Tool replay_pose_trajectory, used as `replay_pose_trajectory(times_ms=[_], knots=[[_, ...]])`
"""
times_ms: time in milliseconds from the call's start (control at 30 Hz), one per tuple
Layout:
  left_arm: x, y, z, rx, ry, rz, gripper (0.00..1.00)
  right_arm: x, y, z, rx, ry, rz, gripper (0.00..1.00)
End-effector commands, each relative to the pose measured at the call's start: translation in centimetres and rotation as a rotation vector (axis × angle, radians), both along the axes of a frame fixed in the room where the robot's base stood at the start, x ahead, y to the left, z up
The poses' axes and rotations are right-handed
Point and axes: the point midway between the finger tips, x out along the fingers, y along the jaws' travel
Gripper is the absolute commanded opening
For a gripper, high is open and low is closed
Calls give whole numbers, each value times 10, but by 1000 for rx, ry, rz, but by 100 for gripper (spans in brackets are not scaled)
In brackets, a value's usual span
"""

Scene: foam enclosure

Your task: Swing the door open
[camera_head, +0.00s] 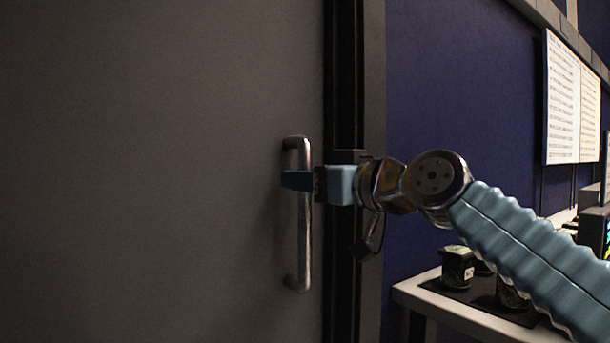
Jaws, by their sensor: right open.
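A large grey door (150,180) fills the left and middle of the head view. A vertical metal handle (304,245) is fixed near its right edge. The door appears flush with the dark frame (345,80) beside it. My right gripper (297,181) reaches in from the right, level with the upper part of the handle. Its jaws are open and its blue fingertips overlap the handle bar; I cannot tell whether they touch it. My left gripper is not in view.
A blue wall (450,100) stands right of the frame, with white sheets (572,100) on it. A white table (425,300) at the lower right carries dark jars (458,267), close below my right arm.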

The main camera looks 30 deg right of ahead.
Motion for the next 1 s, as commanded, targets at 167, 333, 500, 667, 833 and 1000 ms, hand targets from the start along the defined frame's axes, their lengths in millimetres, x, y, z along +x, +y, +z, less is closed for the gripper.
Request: replay_pose_trajectory(times_ms=[167,333,500,667,833,1000], knots=[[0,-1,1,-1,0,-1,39,7,2,0,0,0,0,46],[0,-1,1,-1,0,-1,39,7,2,0,0,0,0,46],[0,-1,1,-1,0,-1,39,7,2,0,0,0,0,26],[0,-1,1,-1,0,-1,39,7,2,0,0,0,0,1],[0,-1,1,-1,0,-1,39,7,2,0,0,0,0,0],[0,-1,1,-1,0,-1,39,10,0,0,1,0,-2,0]])
